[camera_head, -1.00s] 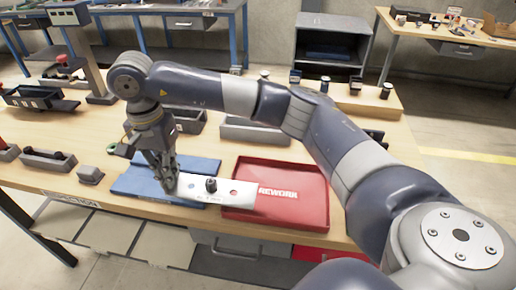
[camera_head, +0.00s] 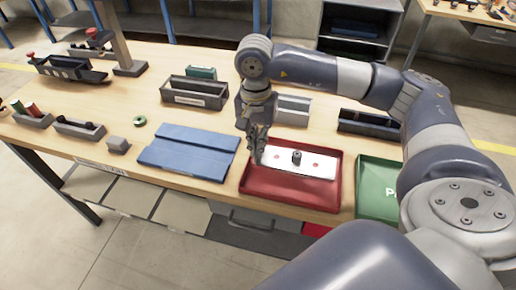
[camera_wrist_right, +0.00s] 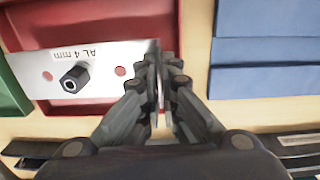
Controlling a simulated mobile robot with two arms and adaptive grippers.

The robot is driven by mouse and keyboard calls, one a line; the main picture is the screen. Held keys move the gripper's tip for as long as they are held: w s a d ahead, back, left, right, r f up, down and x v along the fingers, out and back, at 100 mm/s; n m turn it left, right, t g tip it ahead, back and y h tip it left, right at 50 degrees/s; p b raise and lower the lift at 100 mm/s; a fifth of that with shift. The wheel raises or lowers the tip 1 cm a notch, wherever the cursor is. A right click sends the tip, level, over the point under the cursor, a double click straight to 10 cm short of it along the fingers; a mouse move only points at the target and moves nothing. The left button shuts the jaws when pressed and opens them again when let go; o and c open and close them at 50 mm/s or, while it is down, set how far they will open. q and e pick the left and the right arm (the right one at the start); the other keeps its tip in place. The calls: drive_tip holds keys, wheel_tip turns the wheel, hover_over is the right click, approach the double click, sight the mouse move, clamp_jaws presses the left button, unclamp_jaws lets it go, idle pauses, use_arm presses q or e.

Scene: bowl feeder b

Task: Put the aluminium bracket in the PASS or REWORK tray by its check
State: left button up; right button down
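The aluminium bracket (camera_head: 324,166) is a pale flat plate with a black knob on top and reddish spots. It lies level over or in the red REWORK tray (camera_head: 290,191); I cannot tell if it touches the floor. My right gripper (camera_head: 257,160) is at its left end. In the wrist view, the right gripper (camera_wrist_right: 162,88) is shut on the upright end of the bracket (camera_wrist_right: 105,57), which reads "AL 4mm". The green PASS tray (camera_head: 372,205) stands right of the red tray, partly hidden by my arm. My left gripper is not in view.
A blue two-part mat (camera_head: 188,150) lies bare left of the red tray. The table's front edge is close to the trays.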

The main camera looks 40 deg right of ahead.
wheel_tip(320, 180, down, 3)
drive_tip(key=shift+f+p, duration=0.2)
drive_tip(key=shift+p, duration=0.35)
drive_tip(key=shift+f+b, duration=0.6)
drive_tip(key=shift+b, duration=0.25)
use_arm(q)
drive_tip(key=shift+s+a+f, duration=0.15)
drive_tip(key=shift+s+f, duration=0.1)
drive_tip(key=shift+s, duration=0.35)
use_arm(e)
drive_tip(key=c, duration=2.1)
unclamp_jaws()
